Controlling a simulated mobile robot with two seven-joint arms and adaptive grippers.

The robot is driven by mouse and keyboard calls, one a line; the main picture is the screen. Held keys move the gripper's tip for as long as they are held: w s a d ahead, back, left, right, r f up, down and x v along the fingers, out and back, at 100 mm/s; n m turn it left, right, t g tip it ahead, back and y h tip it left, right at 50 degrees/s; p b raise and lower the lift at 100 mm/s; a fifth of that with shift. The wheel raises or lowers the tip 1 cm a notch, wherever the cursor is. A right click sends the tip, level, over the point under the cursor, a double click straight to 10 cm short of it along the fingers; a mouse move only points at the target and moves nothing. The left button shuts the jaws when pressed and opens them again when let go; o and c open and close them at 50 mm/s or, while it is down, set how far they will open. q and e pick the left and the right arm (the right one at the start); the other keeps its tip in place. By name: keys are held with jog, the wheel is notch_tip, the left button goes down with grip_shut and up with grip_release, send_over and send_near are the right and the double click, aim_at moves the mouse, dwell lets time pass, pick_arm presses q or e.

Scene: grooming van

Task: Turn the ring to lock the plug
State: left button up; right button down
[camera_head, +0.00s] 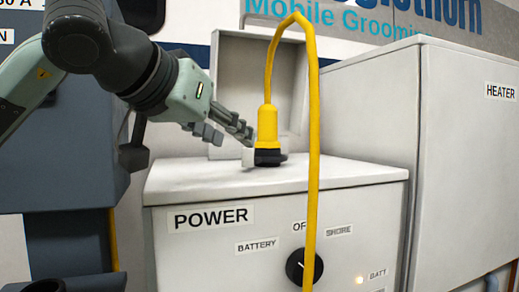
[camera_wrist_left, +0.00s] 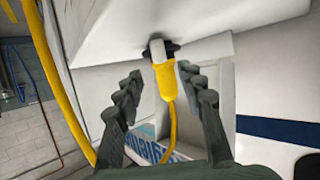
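The yellow plug (camera_head: 267,125) stands upright on top of the white power cabinet (camera_head: 370,172), its yellow cable arching up and down in front. A black ring (camera_head: 268,157) is at the plug's base, beside a small pale part. My left gripper (camera_head: 238,133) is just left of the plug's body, above the ring's level. In the left wrist view, the left gripper (camera_wrist_left: 160,78) is open, and the plug (camera_wrist_left: 164,82) shows in the gap between its fingers with no clear contact. The ring is partly hidden there. My right gripper is not seen.
A raised pale lid (camera_head: 232,80) stands behind the plug. The tall heater cabinet (camera_head: 470,150) rises at the right. The yellow cable (camera_head: 312,130) hangs before the cabinet front, crossing near a black knob (camera_head: 297,268). The cabinet top right of the plug is clear.

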aim_at(247, 149)
pick_arm(q)
jog(key=x, duration=0.7)
jog(key=shift+w+d+f, duration=0.1)
jog(key=shift+w+d, duration=0.05)
grip_shut()
dwell(0.3)
